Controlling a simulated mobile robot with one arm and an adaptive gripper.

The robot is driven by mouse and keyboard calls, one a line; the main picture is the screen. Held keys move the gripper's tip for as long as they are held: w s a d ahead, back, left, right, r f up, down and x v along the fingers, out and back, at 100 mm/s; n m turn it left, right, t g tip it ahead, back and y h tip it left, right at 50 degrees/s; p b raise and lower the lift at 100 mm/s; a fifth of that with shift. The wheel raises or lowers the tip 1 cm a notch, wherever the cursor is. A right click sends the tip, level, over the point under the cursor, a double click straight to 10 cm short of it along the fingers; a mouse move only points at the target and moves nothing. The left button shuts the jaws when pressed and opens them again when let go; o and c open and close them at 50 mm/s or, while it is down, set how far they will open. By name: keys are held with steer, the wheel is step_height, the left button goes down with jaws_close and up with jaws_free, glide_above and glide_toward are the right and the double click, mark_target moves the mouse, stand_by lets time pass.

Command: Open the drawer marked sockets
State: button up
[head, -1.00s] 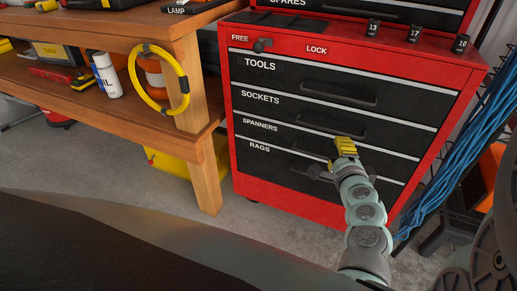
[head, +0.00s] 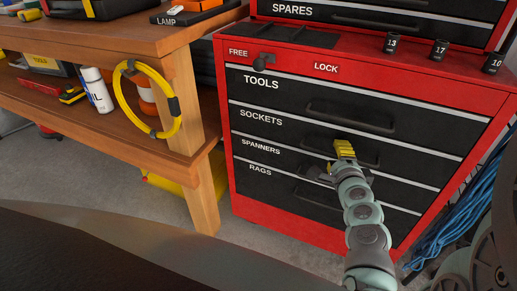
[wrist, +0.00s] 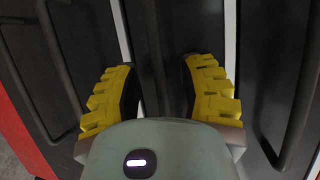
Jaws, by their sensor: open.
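The drawer marked SOCKETS (head: 285,133) is the second black drawer down in the lower red cabinet, and it looks shut. Its dark bar handle (head: 366,159) is partly hidden behind my gripper in the head view. My gripper (head: 344,149) is open in front of this handle. In the wrist view the two yellow fingers (wrist: 160,90) stand apart, with a dark handle bar (wrist: 154,50) running between them. I cannot tell whether the fingers touch it.
The TOOLS drawer (head: 290,92) above and the SPANNERS drawer (head: 285,158) below look shut. A wooden bench (head: 205,190) stands left, with a yellow hose coil (head: 122,100). Blue cable (head: 455,235) hangs right.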

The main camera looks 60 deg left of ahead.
steer(key=shift+s, duration=0.1)
jaws_close()
steer(key=shift+d, duration=0.1)
stand_by(0.4)
